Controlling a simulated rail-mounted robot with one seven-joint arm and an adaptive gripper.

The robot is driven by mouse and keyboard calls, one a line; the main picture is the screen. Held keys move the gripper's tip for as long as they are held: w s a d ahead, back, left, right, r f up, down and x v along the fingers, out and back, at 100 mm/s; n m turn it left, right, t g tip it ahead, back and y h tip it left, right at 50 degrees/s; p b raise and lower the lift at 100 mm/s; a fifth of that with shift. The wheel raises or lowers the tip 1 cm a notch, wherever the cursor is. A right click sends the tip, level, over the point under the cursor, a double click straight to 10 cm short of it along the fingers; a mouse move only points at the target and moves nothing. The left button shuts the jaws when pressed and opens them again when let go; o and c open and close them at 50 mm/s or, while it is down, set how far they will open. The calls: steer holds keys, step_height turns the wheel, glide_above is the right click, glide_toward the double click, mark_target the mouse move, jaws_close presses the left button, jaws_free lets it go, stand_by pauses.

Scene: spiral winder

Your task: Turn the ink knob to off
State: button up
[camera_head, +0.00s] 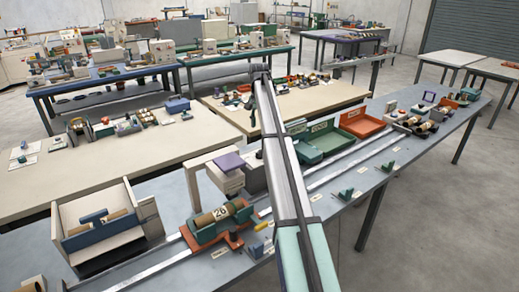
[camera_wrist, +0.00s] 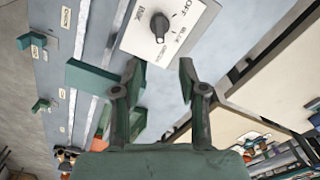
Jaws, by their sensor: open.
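The ink knob (camera_wrist: 159,25) is a round black knob on a white panel (camera_wrist: 197,17) at the top of the wrist view. The word OFF is printed beside it at the upper right, with other small labels around the knob. I cannot tell for sure which label the knob points at. My gripper (camera_wrist: 159,75) is open and empty. Its two fingertips are below the knob in the wrist view, one on each side of it and apart from it. In the head view my arm crosses the middle, and the gripper and knob cannot be made out.
In the head view, an orange cradle (camera_head: 221,236) holding a roll (camera_head: 211,215) stands left of my arm on the grey bench. Green (camera_head: 327,139) and orange-red (camera_head: 361,121) bins stand right of it. In the wrist view, a green block (camera_wrist: 90,77) lies left of the fingers.

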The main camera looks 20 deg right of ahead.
mark_target(259, 151)
step_height(259, 151, down, 14)
steer(key=p, duration=0.3)
steer(key=shift+r+p, duration=0.15)
steer(key=shift+p, duration=0.2)
jaws_close()
